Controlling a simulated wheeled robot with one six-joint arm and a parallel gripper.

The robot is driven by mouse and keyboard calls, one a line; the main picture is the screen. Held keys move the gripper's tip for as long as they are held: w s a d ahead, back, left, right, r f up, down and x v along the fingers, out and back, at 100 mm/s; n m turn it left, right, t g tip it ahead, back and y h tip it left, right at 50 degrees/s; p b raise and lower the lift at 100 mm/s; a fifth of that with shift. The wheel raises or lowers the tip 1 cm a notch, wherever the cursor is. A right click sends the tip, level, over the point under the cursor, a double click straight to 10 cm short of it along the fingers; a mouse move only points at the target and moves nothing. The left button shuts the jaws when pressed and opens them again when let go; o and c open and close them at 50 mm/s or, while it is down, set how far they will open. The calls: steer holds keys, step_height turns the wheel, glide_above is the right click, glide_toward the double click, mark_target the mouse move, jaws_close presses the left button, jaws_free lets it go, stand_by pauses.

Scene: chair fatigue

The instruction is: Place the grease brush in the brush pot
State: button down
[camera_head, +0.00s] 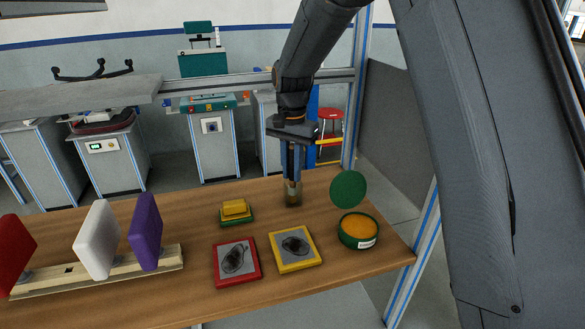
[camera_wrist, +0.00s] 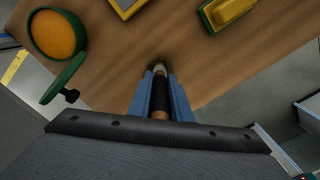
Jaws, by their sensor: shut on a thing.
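My gripper (camera_head: 292,165) points down at the back of the wooden table and is shut on the grease brush. In the wrist view the brush (camera_wrist: 160,94) lies between the blue fingers, with a dark middle, a brown near part and a pale far end. In the head view the fingers hide most of the brush. A small brownish cylinder (camera_head: 293,194) with a dark base shows at the fingertips, at the table top. It looks like the brush pot, but I cannot tell it clearly from the brush's lower end, or whether the brush is inside a pot.
A green tin of orange grease (camera_head: 359,230) with its green lid (camera_head: 348,189) raised stands at the right. Yellow (camera_head: 295,249) and red (camera_head: 237,262) framed pads lie in front, a yellow block (camera_head: 235,208) left. Red, white and purple panels stand on a wooden rack (camera_head: 100,272).

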mark_target(292, 145)
steer(key=c, duration=1.6)
jaws_free()
steer(key=shift+f, duration=0.15)
step_height(292, 145, up, 12)
steer(key=b, duration=0.3)
